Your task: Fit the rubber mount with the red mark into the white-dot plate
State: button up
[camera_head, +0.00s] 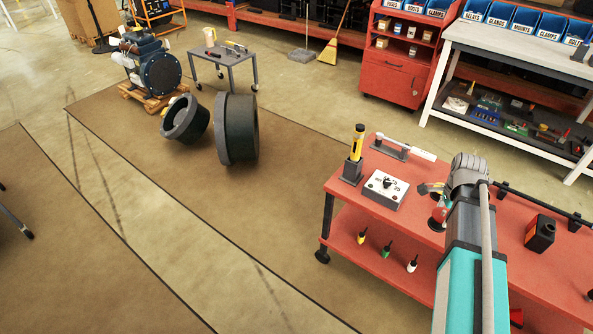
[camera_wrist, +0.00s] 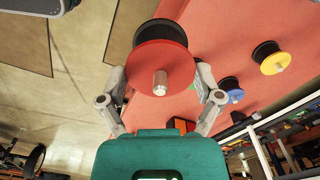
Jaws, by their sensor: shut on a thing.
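The rubber mount with the red mark (camera_wrist: 160,66) is a black spool with a red disc face and a metal stud, seen large in the wrist view. My gripper (camera_wrist: 162,80) is shut on it, one finger on each side. In the head view my gripper (camera_head: 436,190) holds the red mount (camera_head: 439,213) over the red table (camera_head: 463,243), partly hidden by my arm. A yellow-marked mount (camera_wrist: 272,60) and a blue-marked mount (camera_wrist: 230,87) stand to the right in the wrist view. I cannot make out the white-dot plate in either view.
A white box with a dial (camera_head: 386,189), a yellow tool in a dark stand (camera_head: 355,157) and a white-handled tool (camera_head: 411,149) occupy the table's left end. A black and orange device (camera_head: 540,233) sits at right. Several coloured-handled tools lie on the lower shelf (camera_head: 375,265).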

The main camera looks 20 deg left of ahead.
notch_tip(320, 180, up, 28)
jog(key=p, duration=2.7)
jog(key=shift+f, duration=0.25)
